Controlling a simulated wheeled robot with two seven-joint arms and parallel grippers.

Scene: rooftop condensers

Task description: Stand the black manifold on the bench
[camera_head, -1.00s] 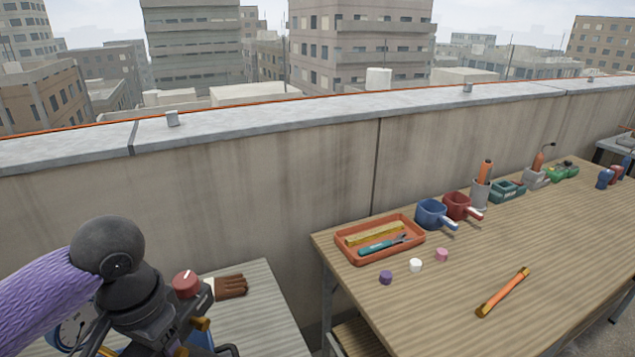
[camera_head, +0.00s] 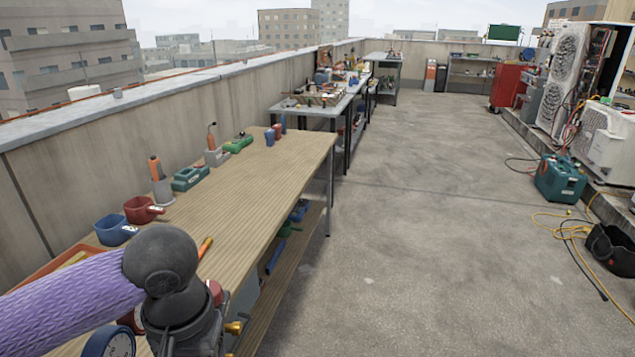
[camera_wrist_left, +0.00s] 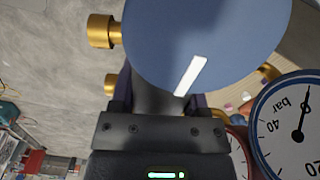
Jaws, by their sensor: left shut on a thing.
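My left gripper (camera_wrist_left: 158,98) is shut on the black manifold. In the left wrist view a large blue round part of the manifold (camera_wrist_left: 205,40) fills the top, with brass fittings at its left and a white gauge marked "bar" at right. In the head view my purple-sleeved left arm comes in at lower left and hides most of the manifold; a blue-rimmed gauge (camera_head: 110,343) and brass fittings stick out. The manifold appears to be over or beside the near end of the wooden bench (camera_head: 262,182); I cannot tell whether it touches. My right gripper is out of view.
Open floor lies to the right, with a teal machine (camera_head: 560,178) and yellow hose.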

